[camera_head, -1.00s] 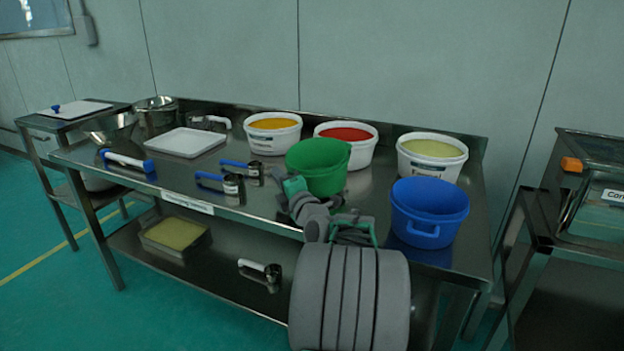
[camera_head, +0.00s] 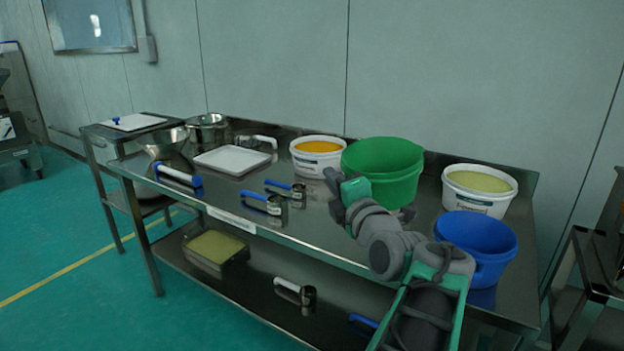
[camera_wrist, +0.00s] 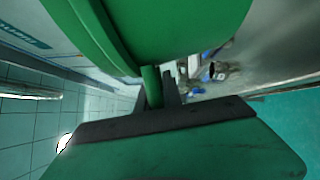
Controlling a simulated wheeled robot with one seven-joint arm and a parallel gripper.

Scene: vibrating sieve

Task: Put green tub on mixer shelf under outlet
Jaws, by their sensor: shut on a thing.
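The green tub (camera_head: 385,165) is held by my gripper (camera_head: 345,188) above the steel table in the head view.
On the steel table (camera_head: 330,232) stand a blue tub (camera_head: 478,250), a white tub with pale contents (camera_head: 480,190), one with orange contents (camera_head: 318,157), scoops (camera_head: 265,203) and a white tray (camera_head: 232,160). Green floor (camera_head: 60,235) is free at the left.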

